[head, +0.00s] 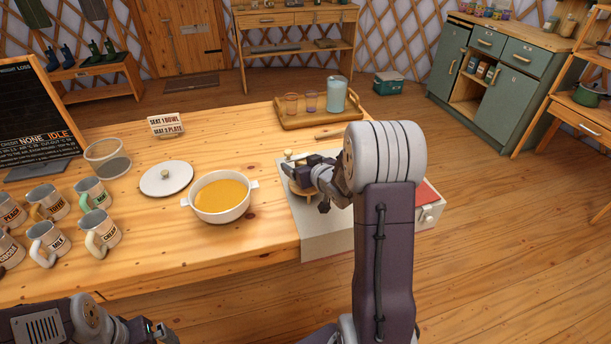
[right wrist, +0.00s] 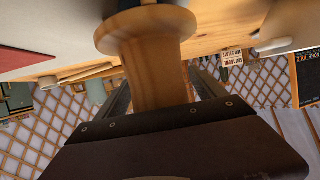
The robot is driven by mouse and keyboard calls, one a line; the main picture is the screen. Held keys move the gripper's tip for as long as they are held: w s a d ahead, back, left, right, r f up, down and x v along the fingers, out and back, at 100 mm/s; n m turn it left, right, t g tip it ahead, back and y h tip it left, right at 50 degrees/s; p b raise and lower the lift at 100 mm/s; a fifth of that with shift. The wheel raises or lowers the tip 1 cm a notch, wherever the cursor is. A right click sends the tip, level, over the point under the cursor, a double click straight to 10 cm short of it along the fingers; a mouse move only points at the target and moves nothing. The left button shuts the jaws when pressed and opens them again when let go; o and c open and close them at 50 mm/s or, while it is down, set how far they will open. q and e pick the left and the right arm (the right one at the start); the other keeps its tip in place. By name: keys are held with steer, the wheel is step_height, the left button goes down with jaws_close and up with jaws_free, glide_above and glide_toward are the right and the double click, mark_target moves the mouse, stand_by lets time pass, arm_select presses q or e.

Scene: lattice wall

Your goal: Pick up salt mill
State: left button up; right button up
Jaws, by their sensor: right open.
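A turned wooden mill, which I take to be the salt mill (right wrist: 158,75), stands between the two fingers of my right gripper (head: 303,178) in the right wrist view. The fingers are apart, one on each side of its body; I cannot tell whether either touches it. In the head view the gripper is low over the pale mat (head: 283,218) at the table's right end and hides much of the mill. No label shows on it.
A white pot of orange soup (head: 222,196) and its lid (head: 167,178) stand left of the mat. Several labelled mugs (head: 50,240) are at the far left. A tray (head: 292,123) with a jug (head: 336,95) and glasses is behind. A red-topped box (head: 427,204) is at right.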

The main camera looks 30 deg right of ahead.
steer(key=shift+s+r, duration=0.1)
steer(key=shift+r, duration=0.05)
steer(key=shift+c, duration=0.3)
steer(key=c, duration=1.6)
steer(key=r+p, duration=0.1)
steer(key=r, duration=0.2)
steer(key=r+p, duration=0.1)
steer(key=r, duration=0.1)
steer(key=shift+d+p, duration=0.25)
steer(key=shift+p, duration=0.05)
steer(key=s+d+r+p, duration=0.1)
steer(key=d+r, duration=0.1)
steer(key=d, duration=0.1)
steer(key=s+d+r+p, duration=0.2)
steer(key=d, duration=0.1)
steer(key=s+d+r+p, duration=0.2)
steer(key=d, duration=0.2)
steer(key=shift+s, duration=0.1)
